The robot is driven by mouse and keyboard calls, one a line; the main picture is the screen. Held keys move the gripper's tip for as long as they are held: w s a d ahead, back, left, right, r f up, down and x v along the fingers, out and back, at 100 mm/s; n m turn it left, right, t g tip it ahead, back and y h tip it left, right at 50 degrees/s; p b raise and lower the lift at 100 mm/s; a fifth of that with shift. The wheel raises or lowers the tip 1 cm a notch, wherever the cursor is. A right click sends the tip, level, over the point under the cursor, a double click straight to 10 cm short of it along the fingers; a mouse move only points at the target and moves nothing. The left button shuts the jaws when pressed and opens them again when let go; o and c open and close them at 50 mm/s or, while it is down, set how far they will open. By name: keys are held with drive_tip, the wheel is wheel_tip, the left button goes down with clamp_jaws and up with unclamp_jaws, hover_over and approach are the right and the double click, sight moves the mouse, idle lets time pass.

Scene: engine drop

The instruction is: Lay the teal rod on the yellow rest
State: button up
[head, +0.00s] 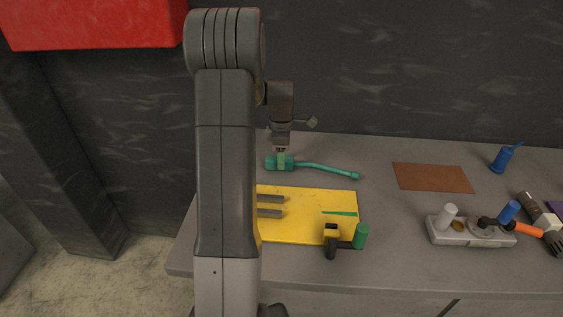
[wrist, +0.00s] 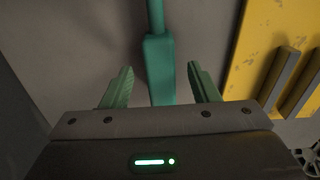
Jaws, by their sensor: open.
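The teal rod (head: 318,167) lies on the grey table behind the yellow rest, its thick block end at the left and its thin bent end at the right. My gripper (head: 281,158) is over the block end, pointing down. In the wrist view the teal rod (wrist: 160,68) runs between the two green fingers of my gripper (wrist: 160,88), which are open with a gap on each side. The yellow rest (head: 300,204) is a flat plate with two grey bars and a teal wedge mark. Its edge also shows in the wrist view (wrist: 262,60). My arm hides its left part.
A green cylinder with a black and yellow piece (head: 361,236) stands at the rest's front right corner. A brown mat (head: 432,178), a blue bottle (head: 502,159) and a grey holder with several pegs (head: 470,233) are further right. Bare table (head: 385,215) lies between the rest and the holder.

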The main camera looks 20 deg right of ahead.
drive_tip(key=shift+f, duration=1)
clamp_jaws()
